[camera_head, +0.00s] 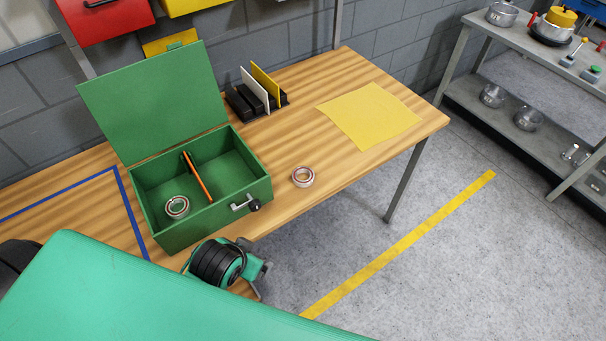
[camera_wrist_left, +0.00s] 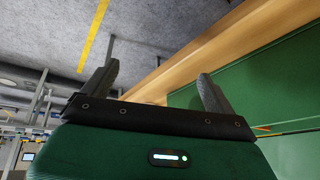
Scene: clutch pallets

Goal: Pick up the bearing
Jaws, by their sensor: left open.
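One bearing (camera_head: 303,177), a pale ring with a reddish-brown inner band, lies flat on the wooden table just right of the green box. A second bearing (camera_head: 177,207) lies inside the left compartment of the open green box (camera_head: 222,212). My left gripper (camera_head: 260,283) is at the table's front edge, in front of the box and below the loose bearing in the picture. In the left wrist view its two fingers (camera_wrist_left: 158,82) are spread apart with nothing between them. No bearing is clearly seen in that view. My right gripper is not in view.
The box's lid (camera_head: 155,100) stands open at the back, and an orange divider (camera_head: 196,178) splits its inside. A black rack (camera_head: 243,106) with upright plates stands behind. A yellow sheet (camera_head: 368,115) lies at the table's right. The table around the loose bearing is clear.

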